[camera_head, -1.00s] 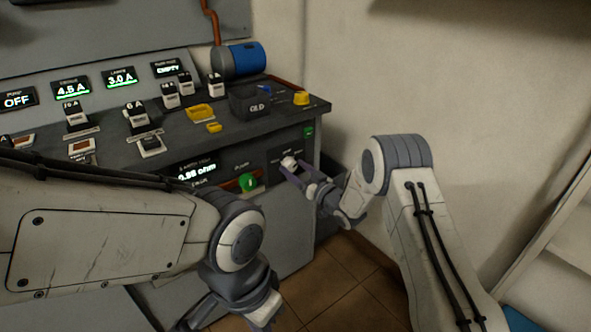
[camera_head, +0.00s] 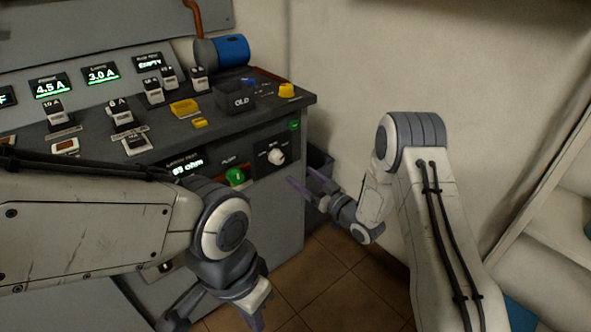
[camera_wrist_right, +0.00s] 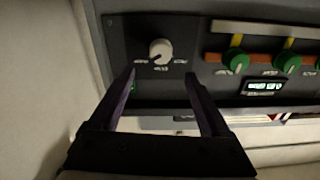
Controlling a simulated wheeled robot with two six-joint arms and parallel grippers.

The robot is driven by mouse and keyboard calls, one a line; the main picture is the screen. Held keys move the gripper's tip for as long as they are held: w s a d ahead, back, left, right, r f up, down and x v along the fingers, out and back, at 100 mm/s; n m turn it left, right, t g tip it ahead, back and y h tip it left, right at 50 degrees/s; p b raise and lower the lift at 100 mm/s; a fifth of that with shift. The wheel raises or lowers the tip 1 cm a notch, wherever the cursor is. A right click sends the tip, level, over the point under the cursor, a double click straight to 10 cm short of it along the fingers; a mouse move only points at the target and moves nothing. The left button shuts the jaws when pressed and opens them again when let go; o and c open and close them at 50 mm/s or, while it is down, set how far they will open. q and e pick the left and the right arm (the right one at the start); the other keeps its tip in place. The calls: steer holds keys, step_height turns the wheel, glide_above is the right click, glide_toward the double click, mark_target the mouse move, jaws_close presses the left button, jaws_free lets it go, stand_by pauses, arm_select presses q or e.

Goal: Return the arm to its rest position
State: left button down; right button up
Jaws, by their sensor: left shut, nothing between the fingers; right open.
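My right gripper (camera_head: 303,184) is open and empty in front of the dark panel, below and right of the white selector knob (camera_head: 277,156). In the right wrist view its two fingers (camera_wrist_right: 160,76) are spread, and the knob (camera_wrist_right: 161,51) shows beyond their tips, apart from them. My right arm (camera_head: 440,215) comes in from the lower right, with its wrist beside the cabinet. My left gripper (camera_head: 256,312) is low at the bottom edge, shut and partly cut off by the frame. My left arm (camera_head: 90,235) crosses the lower left and hides part of the cabinet front.
The grey console (camera_head: 272,104) carries several switches, a dark OLD bin (camera_head: 236,98) and a yellow button (camera_head: 286,90). A green knob (camera_head: 235,177) sits on its front. A dark bin (camera_head: 320,163) stands between cabinet and wall. Tiled floor (camera_head: 330,270) lies below.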

steer(key=shift+s+d, duration=0.15)
steer(key=shift+s, duration=0.1)
